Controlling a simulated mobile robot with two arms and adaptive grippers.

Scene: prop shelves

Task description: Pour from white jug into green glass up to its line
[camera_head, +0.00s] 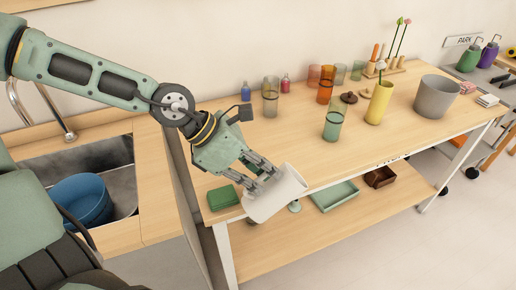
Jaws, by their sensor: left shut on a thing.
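The white jug (274,196) is at the front edge of the wooden table, and it is tilted. My left gripper (258,179) is shut on it. Whether anything is inside the jug cannot be seen. The green glass (333,124) stands upright on the table, to the right of and beyond the jug, clearly apart from it. A band shows near its upper part, but its level is too small to read. My right gripper is not in view.
An orange glass (325,86), a clear glass (270,102) and a yellow vase (379,103) stand near the green glass. A grey bucket (436,97) stands farther right. A green box (223,197) lies left of the jug. A sink with a blue tub (82,201) is at left.

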